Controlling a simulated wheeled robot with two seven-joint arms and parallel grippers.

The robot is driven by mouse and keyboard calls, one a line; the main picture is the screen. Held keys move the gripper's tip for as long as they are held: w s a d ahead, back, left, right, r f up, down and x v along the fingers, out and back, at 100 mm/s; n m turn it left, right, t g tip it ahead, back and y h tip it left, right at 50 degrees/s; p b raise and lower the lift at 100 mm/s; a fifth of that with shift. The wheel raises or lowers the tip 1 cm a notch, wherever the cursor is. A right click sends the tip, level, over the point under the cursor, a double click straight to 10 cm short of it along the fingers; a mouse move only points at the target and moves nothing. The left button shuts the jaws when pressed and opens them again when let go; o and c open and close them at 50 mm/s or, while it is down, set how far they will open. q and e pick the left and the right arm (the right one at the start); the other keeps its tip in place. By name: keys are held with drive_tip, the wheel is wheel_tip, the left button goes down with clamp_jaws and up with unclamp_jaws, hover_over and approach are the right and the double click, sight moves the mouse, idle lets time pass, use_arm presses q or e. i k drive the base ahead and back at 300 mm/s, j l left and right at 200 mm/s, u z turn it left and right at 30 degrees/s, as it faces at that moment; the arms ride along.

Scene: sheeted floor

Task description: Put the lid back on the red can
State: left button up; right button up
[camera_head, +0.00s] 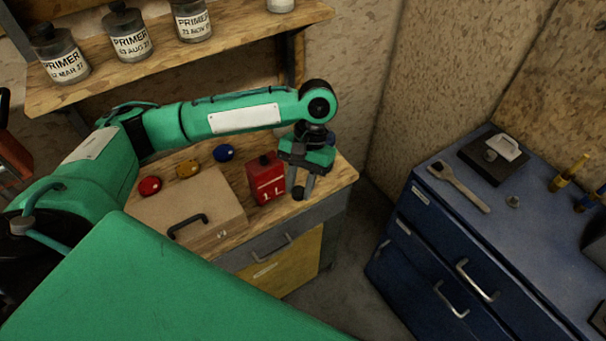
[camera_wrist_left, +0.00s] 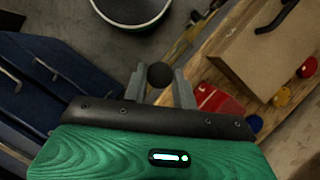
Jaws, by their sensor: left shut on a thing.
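The red can (camera_head: 268,188), marked "1 L", stands upright on the wooden workbench near its right end. Its side also shows in the left wrist view (camera_wrist_left: 214,101). My left gripper (camera_head: 303,187) points down just right of the can, apart from its top. It is shut on a small round black lid (camera_head: 298,193), which shows between the fingertips in the left wrist view (camera_wrist_left: 159,75). The can's opening is too small to make out clearly. My right gripper is in neither view.
Red (camera_head: 150,185), yellow (camera_head: 187,169) and blue (camera_head: 224,153) round pieces lie on the bench behind a wooden box (camera_head: 190,208) with a black handle. A shelf with primer bottles (camera_head: 130,40) hangs above. A blue drawer cabinet (camera_head: 450,230) stands right, across a gap.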

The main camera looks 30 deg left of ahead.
sight(266, 176)
drive_tip(key=i+l, duration=0.1)
drive_tip(key=l, duration=0.15)
drive_tip(key=i+l, duration=0.1)
drive_tip(key=l, duration=0.2)
drive_tip(key=u, duration=1.4)
